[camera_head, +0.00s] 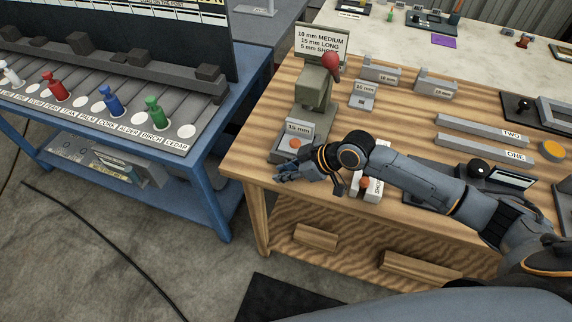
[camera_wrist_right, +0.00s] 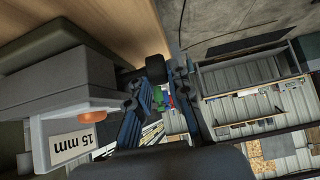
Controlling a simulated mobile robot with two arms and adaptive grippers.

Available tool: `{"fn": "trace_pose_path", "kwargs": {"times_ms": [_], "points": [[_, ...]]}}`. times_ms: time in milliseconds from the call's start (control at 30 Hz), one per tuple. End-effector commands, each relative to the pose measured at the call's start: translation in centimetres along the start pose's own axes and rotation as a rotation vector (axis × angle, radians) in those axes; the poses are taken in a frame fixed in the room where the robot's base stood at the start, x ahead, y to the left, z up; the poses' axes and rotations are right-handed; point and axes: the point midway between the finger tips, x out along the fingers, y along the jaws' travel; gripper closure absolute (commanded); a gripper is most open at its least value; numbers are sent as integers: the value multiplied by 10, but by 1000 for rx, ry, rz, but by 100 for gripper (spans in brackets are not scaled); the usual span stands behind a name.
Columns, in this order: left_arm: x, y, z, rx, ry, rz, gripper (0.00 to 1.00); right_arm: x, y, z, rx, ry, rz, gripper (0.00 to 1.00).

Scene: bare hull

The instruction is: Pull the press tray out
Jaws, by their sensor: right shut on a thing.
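The press (camera_head: 314,95) is a grey-green upright frame with a red ball on its lever, near the left end of the wooden bench. The grey press tray (camera_head: 284,152) is low at its front, with a "15 mm" label and an orange round piece (camera_head: 295,143) on it. The tray with label and orange piece also shows at the left of the wrist view (camera_wrist_right: 58,120). My right gripper (camera_head: 291,174) is at the tray's front edge, shut on a dark knob-like handle (camera_wrist_right: 155,75) there; the fingers partly hide the grip. My left gripper is not in view.
A small block with an orange top (camera_head: 364,184) stands under my right forearm. Labelled blocks (camera_head: 380,73) and grey bars (camera_head: 485,130) lie farther back on the bench. A blue table (camera_head: 190,165) with coloured bottles stands left, across a floor gap.

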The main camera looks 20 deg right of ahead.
Motion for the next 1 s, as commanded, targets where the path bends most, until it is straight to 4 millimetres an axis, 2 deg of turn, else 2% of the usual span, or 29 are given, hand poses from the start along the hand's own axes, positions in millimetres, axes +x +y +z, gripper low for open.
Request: {"fn": "trace_pose_path", "kwargs": {"times_ms": [33, 100, 133, 167, 767, 867, 1000], "points": [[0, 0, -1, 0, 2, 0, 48, 3, -8, 2, 4, -4, -17, 100], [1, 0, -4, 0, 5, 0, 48, 3, -8, 2, 5, -4, -17, 100], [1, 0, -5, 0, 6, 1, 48, 4, -8, 3, 5, -4, -18, 78], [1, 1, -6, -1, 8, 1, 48, 4, -8, 3, 5, -5, -18, 72], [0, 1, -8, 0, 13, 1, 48, 1, -3, 0, 2, 0, -8, 72], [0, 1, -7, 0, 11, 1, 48, -5, -2, 1, 1, 0, -6, 72], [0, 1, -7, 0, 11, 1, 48, -26, -2, 2, 0, -2, -5, 72]]}}
